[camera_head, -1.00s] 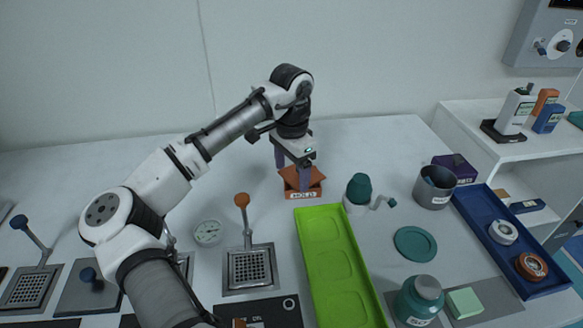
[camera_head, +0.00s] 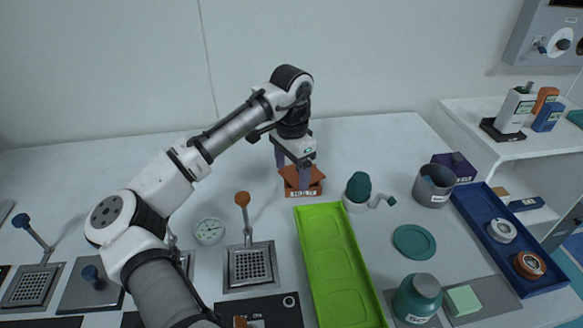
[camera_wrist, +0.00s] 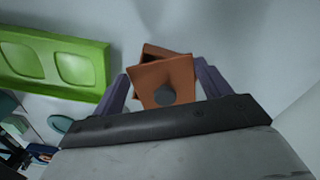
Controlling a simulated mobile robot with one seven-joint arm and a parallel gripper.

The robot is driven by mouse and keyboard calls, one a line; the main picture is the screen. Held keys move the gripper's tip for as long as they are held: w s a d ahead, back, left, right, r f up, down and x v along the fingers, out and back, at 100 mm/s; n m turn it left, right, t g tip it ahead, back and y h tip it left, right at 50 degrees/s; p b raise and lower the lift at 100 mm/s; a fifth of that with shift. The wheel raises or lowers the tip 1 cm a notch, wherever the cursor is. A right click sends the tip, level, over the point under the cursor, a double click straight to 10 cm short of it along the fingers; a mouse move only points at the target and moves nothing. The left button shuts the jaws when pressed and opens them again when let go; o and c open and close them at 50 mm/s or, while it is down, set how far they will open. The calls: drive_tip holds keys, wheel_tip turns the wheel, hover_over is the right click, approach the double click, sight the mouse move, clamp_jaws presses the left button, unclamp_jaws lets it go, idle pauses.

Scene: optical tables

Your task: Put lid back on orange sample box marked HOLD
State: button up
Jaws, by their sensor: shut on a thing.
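The orange sample box (camera_head: 303,192) stands on the table behind the green tray, with a white label on its front. Its orange lid (camera_head: 317,175) sits over the top of the box, turned askew to it. In the wrist view the lid (camera_wrist: 164,80) shows a grey round knob and covers most of the box (camera_wrist: 152,51). My gripper (camera_head: 292,180) points down at the box, its purple fingers on either side of the lid, shut on it. I cannot tell whether the lid rests on the rim or hangs just above it.
The green tray (camera_head: 341,265) lies just in front of the box. A white grinder-like holder with a dark green top (camera_head: 358,187) stands to the right. The table behind the box is clear.

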drive_tip(key=shift+p, duration=0.35)
idle(0.6)
drive_tip(key=o, duration=1)
drive_tip(key=shift+r+p, duration=3.35)
drive_tip(key=shift+r, duration=0.2)
clamp_jaws()
